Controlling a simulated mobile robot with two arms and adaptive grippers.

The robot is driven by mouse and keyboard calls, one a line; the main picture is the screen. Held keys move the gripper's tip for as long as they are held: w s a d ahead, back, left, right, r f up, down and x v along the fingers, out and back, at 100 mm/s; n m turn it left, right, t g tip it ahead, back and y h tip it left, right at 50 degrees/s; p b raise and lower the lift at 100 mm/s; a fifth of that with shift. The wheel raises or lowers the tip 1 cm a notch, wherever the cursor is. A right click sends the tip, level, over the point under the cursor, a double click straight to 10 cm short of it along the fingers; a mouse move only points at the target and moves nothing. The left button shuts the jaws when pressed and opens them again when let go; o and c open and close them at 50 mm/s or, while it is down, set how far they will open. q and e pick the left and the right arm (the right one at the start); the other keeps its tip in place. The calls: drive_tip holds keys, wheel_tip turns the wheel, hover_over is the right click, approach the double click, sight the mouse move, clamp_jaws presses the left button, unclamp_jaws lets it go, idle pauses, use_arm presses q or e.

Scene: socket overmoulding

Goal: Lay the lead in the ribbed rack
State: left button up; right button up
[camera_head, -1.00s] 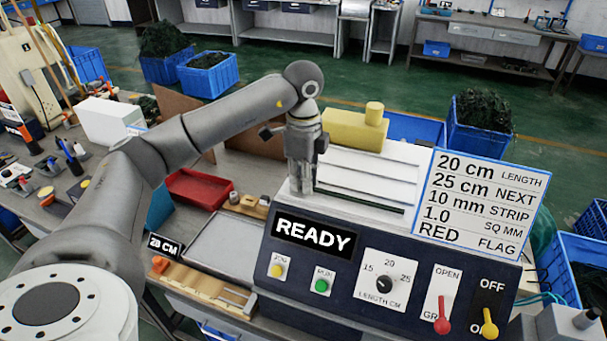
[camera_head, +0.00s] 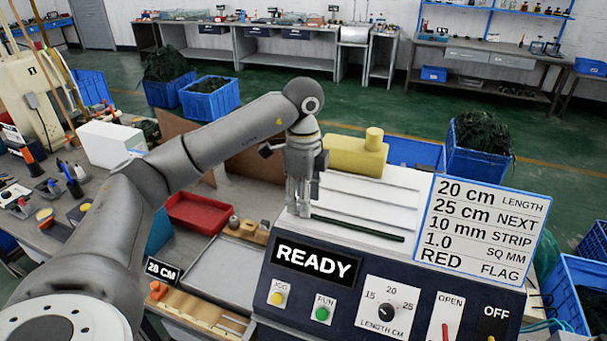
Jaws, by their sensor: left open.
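My left gripper (camera_head: 298,210) points down at the left edge of the white ribbed top (camera_head: 375,200) behind the control panel. Its fingers are open, and I see nothing held between them. The white top has several long parallel ridges and looks like the ribbed rack. A thin dark strip (camera_head: 358,228) runs along its front, starting just right of the fingers; I cannot tell whether it is the lead or part of the machine. No other lead is clear. My right gripper is not in view.
The control panel (camera_head: 255,318) reads READY, with a 20 cm order board (camera_head: 478,228) at its right. A yellow block (camera_head: 355,157) stands behind the white top. A red tray (camera_head: 199,212), grey tray (camera_head: 215,285) and wooden fixture (camera_head: 190,308) lie to the left.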

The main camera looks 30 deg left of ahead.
use_arm(q)
wheel_tip(320, 180, up, 10)
idle(0.4)
